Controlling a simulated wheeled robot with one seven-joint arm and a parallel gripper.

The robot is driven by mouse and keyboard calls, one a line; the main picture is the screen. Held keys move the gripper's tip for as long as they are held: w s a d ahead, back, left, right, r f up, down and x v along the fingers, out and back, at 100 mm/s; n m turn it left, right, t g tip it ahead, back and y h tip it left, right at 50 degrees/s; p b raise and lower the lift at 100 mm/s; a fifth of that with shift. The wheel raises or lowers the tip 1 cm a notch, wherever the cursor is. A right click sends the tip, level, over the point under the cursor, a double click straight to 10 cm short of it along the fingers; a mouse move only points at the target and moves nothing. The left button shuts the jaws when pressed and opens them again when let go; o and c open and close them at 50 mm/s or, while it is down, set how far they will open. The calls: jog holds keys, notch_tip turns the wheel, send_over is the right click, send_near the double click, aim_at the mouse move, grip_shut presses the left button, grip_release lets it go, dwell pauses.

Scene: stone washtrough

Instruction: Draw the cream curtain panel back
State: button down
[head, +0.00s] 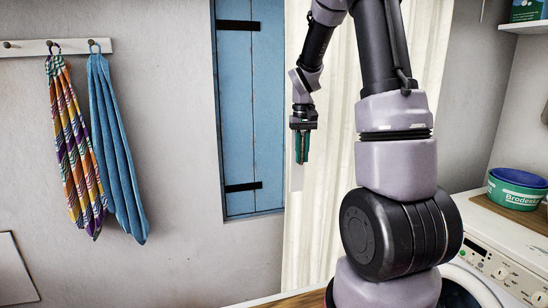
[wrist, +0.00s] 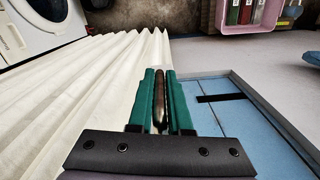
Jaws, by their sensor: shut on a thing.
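The cream curtain panel (head: 335,150) hangs in folds beside the blue shutter, partly hidden behind my arm in the head view. In the wrist view the curtain (wrist: 85,85) fills the left side, its near edge close beside the fingers. My gripper (head: 302,148) points down in front of the curtain's left edge. In the wrist view my gripper (wrist: 159,95) has its green fingers shut on a slim brown rod-like piece (wrist: 159,98). How that piece joins the curtain cannot be seen.
A blue shutter (head: 238,110) is set in the wall left of the curtain. A striped towel (head: 75,145) and a blue towel (head: 115,150) hang from a peg rail (head: 25,49). A washing machine (head: 495,262) with bowls (head: 515,190) on top stands right. A pink basket (wrist: 222,26) shows in the wrist view.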

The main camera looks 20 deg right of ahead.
jog(key=d, duration=3.4)
jog(key=shift+d, duration=0.25)
jog(key=shift+r, duration=0.1)
jog(key=c, duration=0.9)
grip_release()
notch_tip(320, 180, up, 11)
jog(key=shift+w+a+f, duration=0.1)
